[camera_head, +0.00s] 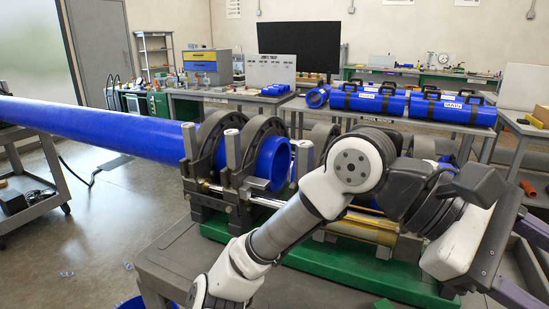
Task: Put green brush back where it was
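My gripper (529,264) is at the lower right edge of the picture. Its two purplish fingers stand wide apart and run out of the frame, so their tips are hidden. Nothing shows between the parts of the fingers in view. I cannot make out a green brush for certain. A small green patch (383,304) shows at the bottom edge in front of the machine, cut off by the frame, and I cannot tell what it is.
A fusion machine (232,150) on a green base clamps a long blue pipe (90,128) coming from the left. My arm crosses in front of its right half. Behind stand a workbench (222,97) and blue labelled cases (452,110). A grey cart (50,195) is at left.

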